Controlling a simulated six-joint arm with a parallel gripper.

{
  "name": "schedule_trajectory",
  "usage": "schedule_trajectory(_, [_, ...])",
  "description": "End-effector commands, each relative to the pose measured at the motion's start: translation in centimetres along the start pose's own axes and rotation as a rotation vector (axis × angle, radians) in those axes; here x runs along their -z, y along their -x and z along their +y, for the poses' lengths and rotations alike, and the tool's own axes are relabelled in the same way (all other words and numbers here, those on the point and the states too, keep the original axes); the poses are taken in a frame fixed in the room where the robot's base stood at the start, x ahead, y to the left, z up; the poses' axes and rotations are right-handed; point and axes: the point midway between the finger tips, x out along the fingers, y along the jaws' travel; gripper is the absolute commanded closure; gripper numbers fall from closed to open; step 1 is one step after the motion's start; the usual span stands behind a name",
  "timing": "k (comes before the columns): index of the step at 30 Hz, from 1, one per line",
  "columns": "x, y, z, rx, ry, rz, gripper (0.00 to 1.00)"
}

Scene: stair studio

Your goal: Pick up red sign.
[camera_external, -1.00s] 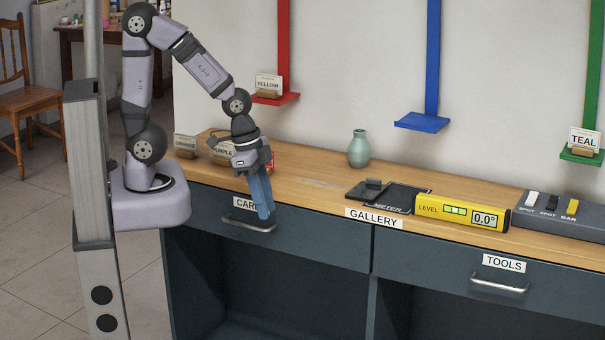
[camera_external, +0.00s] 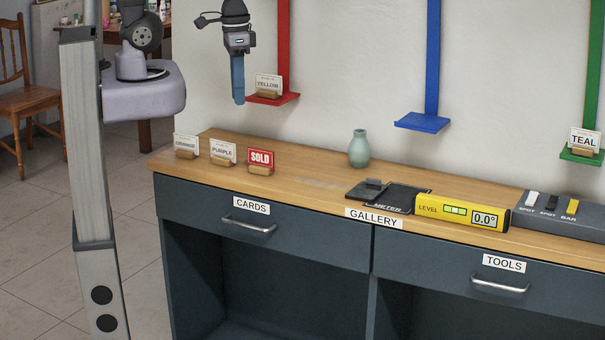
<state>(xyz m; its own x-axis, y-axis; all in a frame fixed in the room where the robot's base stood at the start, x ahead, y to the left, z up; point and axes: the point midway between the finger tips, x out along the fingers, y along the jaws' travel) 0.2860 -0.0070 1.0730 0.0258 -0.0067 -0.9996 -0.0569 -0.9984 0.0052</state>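The red sign (camera_external: 260,157) is a small red card reading SOLD, standing upright in a wooden holder (camera_external: 261,170) at the left part of the wooden counter. My gripper (camera_external: 238,97) hangs well above the counter, its blue fingers pointing down, higher than the red sign and slightly to its left in the picture. It is apart from the sign. The fingers overlap from this side, so the gap between them is hidden. No held object shows at the fingertips.
White cards reading ORANGE (camera_external: 186,142) and PURPLE (camera_external: 223,151) stand left of the red sign. A YELLOW card (camera_external: 268,83) sits on the red wall shelf (camera_external: 285,99), right of my gripper. A green vase (camera_external: 359,148) stands farther right. The counter (camera_external: 310,177) between is mostly clear.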

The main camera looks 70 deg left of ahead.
Motion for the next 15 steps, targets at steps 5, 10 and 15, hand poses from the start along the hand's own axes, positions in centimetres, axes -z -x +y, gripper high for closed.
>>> schedule_trajectory(5, [-0.6,4.2,-0.7,0.005,0.064,-0.025,0.73])
schedule_trajectory(10, [3.9,0.1,-6.8,0.127,0.034,0.102,0.73])
schedule_trajectory(15, [8.7,-2.6,-13.0,0.229,-0.051,0.254,0.73])
